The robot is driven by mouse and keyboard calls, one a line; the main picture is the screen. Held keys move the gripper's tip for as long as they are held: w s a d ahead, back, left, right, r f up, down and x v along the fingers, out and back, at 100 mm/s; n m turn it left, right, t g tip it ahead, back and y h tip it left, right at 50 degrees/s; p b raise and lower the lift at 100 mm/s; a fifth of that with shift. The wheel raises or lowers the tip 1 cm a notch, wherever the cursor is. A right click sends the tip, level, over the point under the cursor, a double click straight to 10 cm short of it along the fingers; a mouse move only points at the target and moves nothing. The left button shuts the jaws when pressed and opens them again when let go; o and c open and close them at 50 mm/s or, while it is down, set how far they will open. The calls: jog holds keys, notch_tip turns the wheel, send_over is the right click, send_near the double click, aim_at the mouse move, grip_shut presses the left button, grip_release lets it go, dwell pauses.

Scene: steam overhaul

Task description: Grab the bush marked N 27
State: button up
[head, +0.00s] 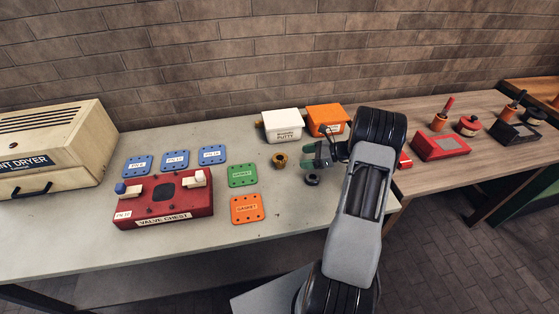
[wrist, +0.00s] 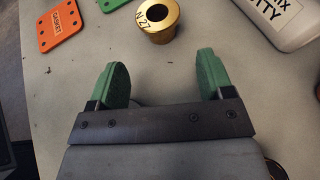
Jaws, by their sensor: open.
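The brass bush marked N 27 (wrist: 158,20) stands on the bench, beyond my open fingertips in the wrist view, with its mark facing me. In the head view the brass bush (head: 280,160) sits in front of the white putty box. My gripper (wrist: 163,75) is open and empty, with green finger pads, and the bush lies ahead of the gap between them, apart from both. In the head view my gripper (head: 318,154) is to the right of the bush, partly hidden by my own arm.
A white putty box (head: 284,124) and an orange box (head: 325,118) stand behind. Green (head: 242,175) and orange (head: 247,208) gasket plates and a red valve chest (head: 163,201) lie left. Bare bench lies in front.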

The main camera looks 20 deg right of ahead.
aim_at(285, 158)
jog(key=shift+p+x, duration=0.85)
jog(key=shift+x, duration=3.5)
jog(key=shift+r, duration=0.1)
jog(key=shift+c, duration=0.5)
jog(key=c, duration=0.8)
jog(key=shift+r, duration=0.1)
jog(key=shift+c, duration=0.2)
